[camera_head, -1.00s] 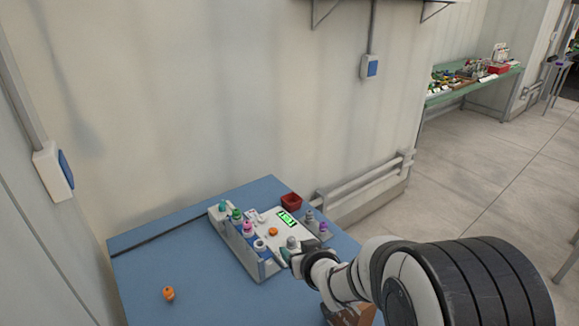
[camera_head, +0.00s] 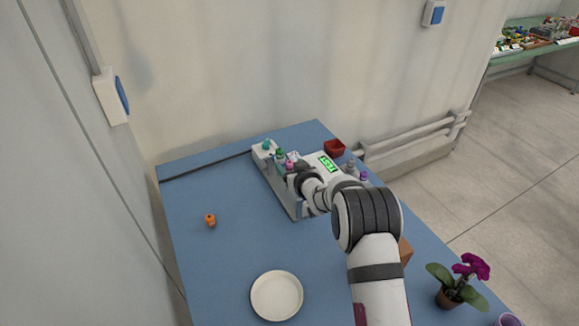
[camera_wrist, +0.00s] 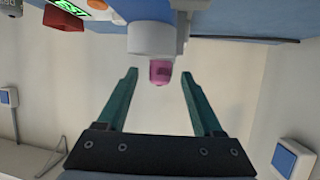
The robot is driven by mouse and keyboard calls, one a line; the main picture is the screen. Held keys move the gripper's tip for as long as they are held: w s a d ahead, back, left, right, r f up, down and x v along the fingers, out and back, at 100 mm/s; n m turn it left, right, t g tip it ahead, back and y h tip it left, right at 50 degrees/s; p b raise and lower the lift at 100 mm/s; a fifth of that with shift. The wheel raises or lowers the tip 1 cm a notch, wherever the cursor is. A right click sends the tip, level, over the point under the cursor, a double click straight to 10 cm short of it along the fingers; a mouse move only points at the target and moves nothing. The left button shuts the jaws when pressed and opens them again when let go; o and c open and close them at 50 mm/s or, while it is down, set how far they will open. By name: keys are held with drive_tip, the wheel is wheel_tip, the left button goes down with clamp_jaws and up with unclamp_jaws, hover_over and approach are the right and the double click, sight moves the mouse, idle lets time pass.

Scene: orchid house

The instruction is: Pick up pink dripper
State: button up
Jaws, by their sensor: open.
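The pink dripper (camera_head: 290,165) stands in the row along the left side of the white rack (camera_head: 290,203) on the blue table. In the wrist view its pink top (camera_wrist: 160,72) shows between the two green fingertips of my gripper (camera_wrist: 159,76), with a gap on both sides. A white cylinder adjoins the pink top and hides the rest of the dripper. My gripper is open and empty.
Teal (camera_head: 267,145) and green (camera_head: 280,154) drippers stand beyond the pink one. A TEST display (camera_head: 327,163), a red pot (camera_head: 335,148) and a purple dripper (camera_head: 364,176) are to the right. An orange dripper (camera_head: 210,220), a white plate (camera_head: 276,296) and an orchid (camera_head: 455,285) stand apart.

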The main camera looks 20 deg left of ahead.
drive_tip(key=shift+w, duration=0.1)
clamp_jaws()
idle(0.4)
